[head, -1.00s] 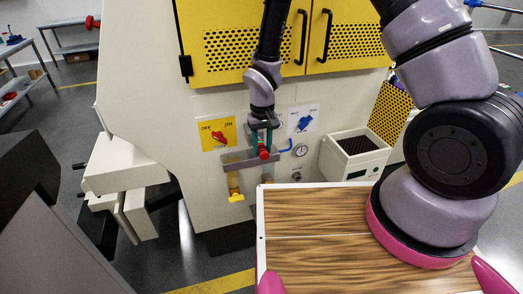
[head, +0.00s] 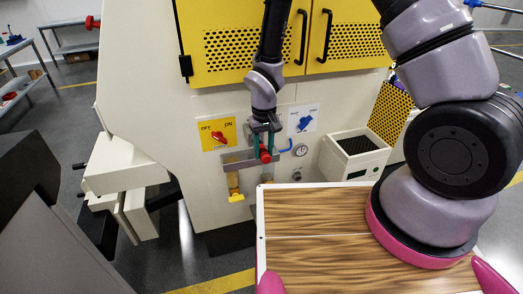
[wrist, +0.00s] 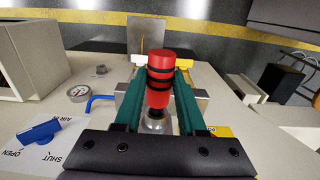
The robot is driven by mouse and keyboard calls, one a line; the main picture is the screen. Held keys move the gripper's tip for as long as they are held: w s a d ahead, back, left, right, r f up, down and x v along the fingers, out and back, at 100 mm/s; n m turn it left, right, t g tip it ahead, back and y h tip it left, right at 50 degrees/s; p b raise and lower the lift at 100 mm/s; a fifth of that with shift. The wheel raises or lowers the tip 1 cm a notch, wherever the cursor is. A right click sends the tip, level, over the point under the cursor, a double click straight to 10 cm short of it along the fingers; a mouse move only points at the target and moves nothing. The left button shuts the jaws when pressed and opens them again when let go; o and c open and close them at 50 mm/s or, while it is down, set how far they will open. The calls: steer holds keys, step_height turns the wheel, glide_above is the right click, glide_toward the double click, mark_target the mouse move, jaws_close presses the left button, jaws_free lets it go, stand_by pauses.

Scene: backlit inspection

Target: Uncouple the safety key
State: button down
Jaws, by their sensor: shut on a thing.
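A red cylindrical piece with black bands, which looks like the safety key, shows in the wrist view (wrist: 159,82) and in the head view (head: 265,154). My gripper (wrist: 157,92) has its two teal fingers closed on either side of it. A silver collar (wrist: 156,122) shows at its near end. In the head view my gripper (head: 266,140) is in front of the grey metal bracket (head: 238,163) on the machine's front. Whether the red piece is apart from the bracket cannot be told, as the fingers cover the joint.
A red switch (head: 218,137) on a yellow plate is to the left. A blue valve handle (head: 304,122), a gauge (head: 301,150) and a blue hooked pipe (wrist: 97,101) are close by. A yellow piece (head: 235,194) hangs below the bracket. An open-topped box (head: 354,150) stands right.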

mark_target(267, 156)
steer(key=shift+s+d, duration=0.2)
steer(key=shift+s, duration=0.4)
steer(key=shift+s+d, duration=0.15)
steer(key=shift+s, duration=0.4)
steer(key=shift+s, duration=0.1)
steer(key=shift+s+d, duration=0.15)
steer(key=shift+s, duration=0.25)
